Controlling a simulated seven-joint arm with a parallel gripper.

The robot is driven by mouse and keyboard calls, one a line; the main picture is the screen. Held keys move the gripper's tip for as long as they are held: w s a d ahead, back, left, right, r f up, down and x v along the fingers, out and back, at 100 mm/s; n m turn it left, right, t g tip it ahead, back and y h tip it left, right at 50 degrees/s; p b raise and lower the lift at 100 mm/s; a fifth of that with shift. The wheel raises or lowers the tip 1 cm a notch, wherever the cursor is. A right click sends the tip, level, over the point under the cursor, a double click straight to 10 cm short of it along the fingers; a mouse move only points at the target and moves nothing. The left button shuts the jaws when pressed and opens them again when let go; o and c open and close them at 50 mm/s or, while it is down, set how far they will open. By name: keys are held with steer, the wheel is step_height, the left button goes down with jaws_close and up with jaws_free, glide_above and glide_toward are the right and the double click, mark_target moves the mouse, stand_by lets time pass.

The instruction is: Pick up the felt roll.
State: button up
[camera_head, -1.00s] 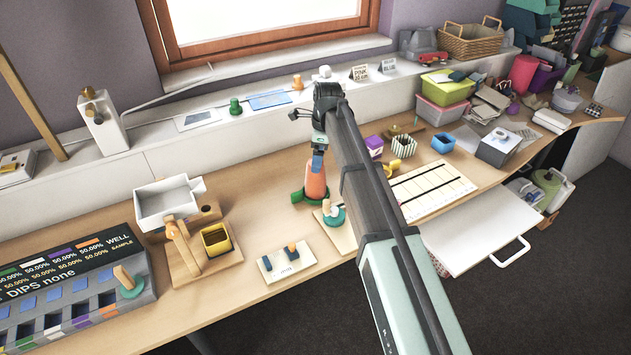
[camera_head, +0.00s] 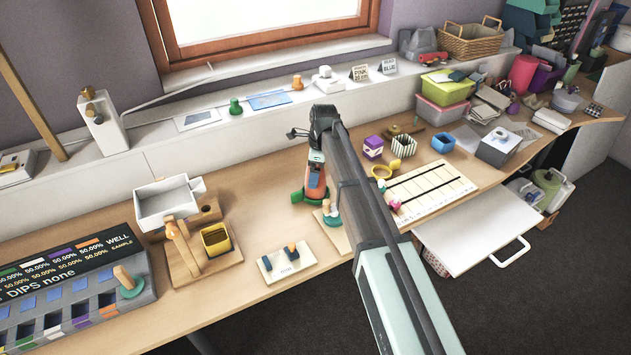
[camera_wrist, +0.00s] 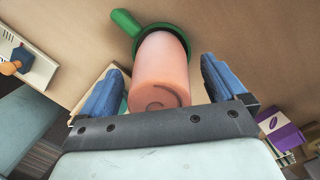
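The felt roll (camera_wrist: 162,72) looks like a salmon-orange cylinder standing in a green holder (camera_wrist: 125,20) with a handle. In the head view the roll (camera_head: 314,190) shows only in part below my gripper (camera_head: 316,172), with the green holder (camera_head: 297,196) at its foot. In the wrist view my gripper (camera_wrist: 163,80) is open, with one blue finger on each side of the roll. A gap shows between each finger and the roll. The roll's near end lies close to the gripper's palm.
A board with a teal-based wooden peg (camera_head: 332,217) stands just in front of the roll. A purple box (camera_head: 373,147), a yellow ring-shaped thing (camera_head: 382,171) and a ruled white board (camera_head: 432,190) lie to the right. Bare table lies left of the holder.

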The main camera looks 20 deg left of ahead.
steer(key=c, duration=1.3)
steer(key=shift+r, duration=0.1)
